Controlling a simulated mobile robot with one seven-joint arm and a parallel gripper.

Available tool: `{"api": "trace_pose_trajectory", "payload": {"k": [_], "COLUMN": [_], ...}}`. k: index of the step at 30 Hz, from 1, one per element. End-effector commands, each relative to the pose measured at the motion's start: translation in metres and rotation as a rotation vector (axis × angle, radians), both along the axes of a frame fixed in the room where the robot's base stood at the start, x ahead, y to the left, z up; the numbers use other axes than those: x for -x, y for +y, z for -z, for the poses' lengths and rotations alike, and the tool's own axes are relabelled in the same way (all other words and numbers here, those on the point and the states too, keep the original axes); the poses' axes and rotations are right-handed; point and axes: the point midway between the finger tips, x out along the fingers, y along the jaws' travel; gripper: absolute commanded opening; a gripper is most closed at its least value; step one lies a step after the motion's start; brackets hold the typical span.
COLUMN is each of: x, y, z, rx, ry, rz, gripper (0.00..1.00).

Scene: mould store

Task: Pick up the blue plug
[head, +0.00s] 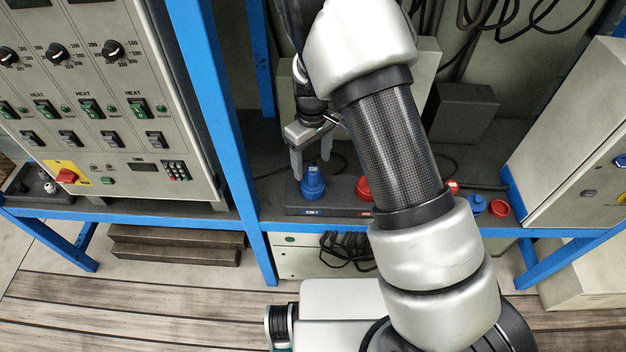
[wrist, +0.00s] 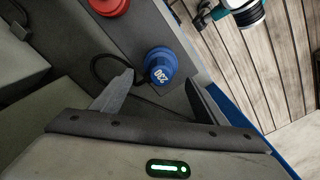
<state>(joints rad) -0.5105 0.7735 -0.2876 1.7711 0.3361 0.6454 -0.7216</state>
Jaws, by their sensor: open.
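The blue plug (head: 313,184), marked 230, stands upright on a dark block (head: 292,198) on the shelf in the head view. It also shows in the wrist view (wrist: 161,64), with a dark cable beside it. My gripper (head: 311,166) is open and empty, pointing down just above the plug. In the wrist view the fingertips (wrist: 159,82) lie on either side of the plug's near side, with a gap to each finger. I cannot tell the exact height left between fingertips and plug.
A red plug (head: 363,188) stands right of the blue one, partly behind my arm; it also shows in the wrist view (wrist: 109,5). Another blue piece (head: 476,204) and a red ring-like piece (head: 499,208) lie farther right. A blue post (head: 222,120) and control cabinet (head: 100,100) stand left.

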Motion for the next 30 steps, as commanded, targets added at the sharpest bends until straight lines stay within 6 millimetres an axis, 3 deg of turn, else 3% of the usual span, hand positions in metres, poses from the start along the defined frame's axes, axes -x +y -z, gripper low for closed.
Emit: {"api": "trace_pose_trajectory", "payload": {"k": [12,21,30], "x": [0.002,0.002,0.002], "y": [-0.001,-0.001,-0.001], "z": [0.049,0.054,0.054], "rx": [0.001,0.000,0.000], "ry": [0.000,-0.001,-0.001], "rz": [0.000,0.000,0.000], "gripper": [0.67,0.67,0.19]}}
